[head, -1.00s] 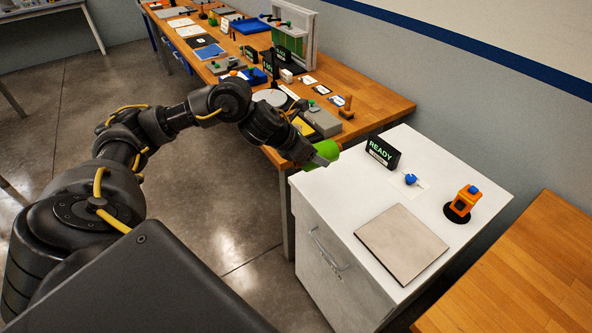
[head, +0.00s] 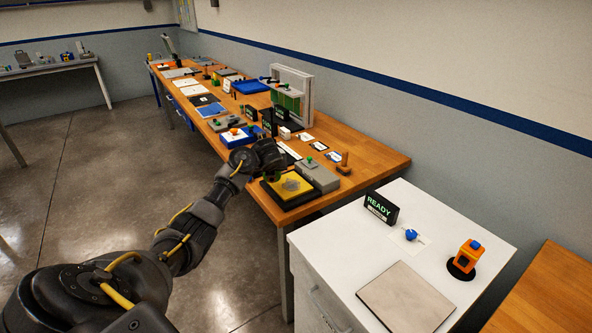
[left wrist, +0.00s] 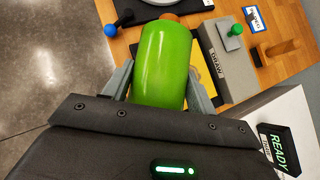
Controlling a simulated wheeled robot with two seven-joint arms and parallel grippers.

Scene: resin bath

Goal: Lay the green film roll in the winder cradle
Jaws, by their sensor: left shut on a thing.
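The green film roll (left wrist: 160,65) fills the middle of the left wrist view, with an orange end at its far side. My left gripper (left wrist: 160,88) is shut on it, one grey finger on each side. In the head view my arm's end is beside the near end of the long wooden bench (head: 375,165), and the roll and fingers cannot be made out there. I cannot tell which fixture is the winder cradle. My right gripper is not in view.
A grey box with a green knob (head: 317,175), marked DRAW in the wrist view, and a yellow pad (head: 290,184) are near the gripper. A wooden stand (head: 344,165) is to the right. A white cabinet holds a READY sign (head: 380,208) and a bare plate (head: 405,297).

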